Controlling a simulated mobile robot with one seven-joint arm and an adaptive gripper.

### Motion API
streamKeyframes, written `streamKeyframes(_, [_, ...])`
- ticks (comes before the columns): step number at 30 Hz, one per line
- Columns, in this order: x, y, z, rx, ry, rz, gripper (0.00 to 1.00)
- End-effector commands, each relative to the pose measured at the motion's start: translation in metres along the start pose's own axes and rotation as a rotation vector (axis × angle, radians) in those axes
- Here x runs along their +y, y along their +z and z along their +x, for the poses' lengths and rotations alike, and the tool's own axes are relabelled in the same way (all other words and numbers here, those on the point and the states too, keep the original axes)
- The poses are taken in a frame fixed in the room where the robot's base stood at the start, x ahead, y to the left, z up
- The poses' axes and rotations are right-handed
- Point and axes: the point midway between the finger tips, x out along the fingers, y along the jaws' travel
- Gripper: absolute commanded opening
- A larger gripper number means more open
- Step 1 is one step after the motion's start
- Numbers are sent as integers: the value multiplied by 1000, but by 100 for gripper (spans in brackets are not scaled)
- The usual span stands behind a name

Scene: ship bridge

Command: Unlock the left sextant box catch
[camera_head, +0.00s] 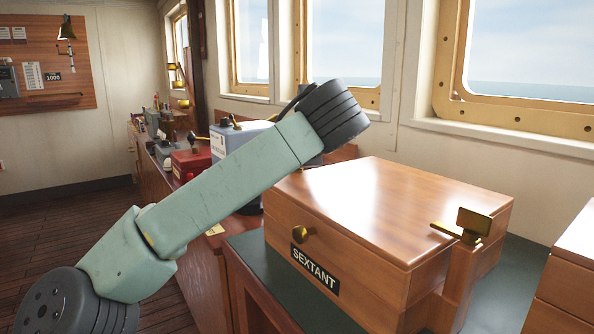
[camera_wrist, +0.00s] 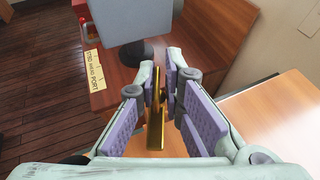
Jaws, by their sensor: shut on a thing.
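The brown wooden sextant box (camera_head: 375,205) sits on a green-topped counter in the head view. Its lid is down, and a black SEXTANT label (camera_head: 315,270) and brass knob (camera_head: 301,234) are on its front. A brass catch (camera_head: 474,222) on a wooden post stands at its right side. My arm crosses the box's left side there and my gripper is not visible. In the wrist view my gripper (camera_wrist: 161,78) is shut on a brass piece (camera_wrist: 155,130), apparently the left catch, beside the lid (camera_wrist: 282,115). The fingers partly cover the brass piece, so its turn is hard to judge.
A blue-grey case (camera_head: 232,140) and a red box (camera_head: 192,162) stand behind my arm on the counter by the windows. Another wooden box (camera_head: 572,270) is at the right edge. Open wooden floor (camera_wrist: 40,75) lies to the left.

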Motion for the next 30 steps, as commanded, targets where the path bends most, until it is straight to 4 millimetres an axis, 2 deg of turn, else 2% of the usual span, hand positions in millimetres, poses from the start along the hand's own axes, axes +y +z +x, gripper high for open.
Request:
streamKeyframes(1, [8, -7, 5, 8, -14, 7, 0])
streamKeyframes(4, [8, -7, 5, 8, -91, 37, 0])
streamKeyframes(30, [8, 6, 3, 6, -840, 338, 0])
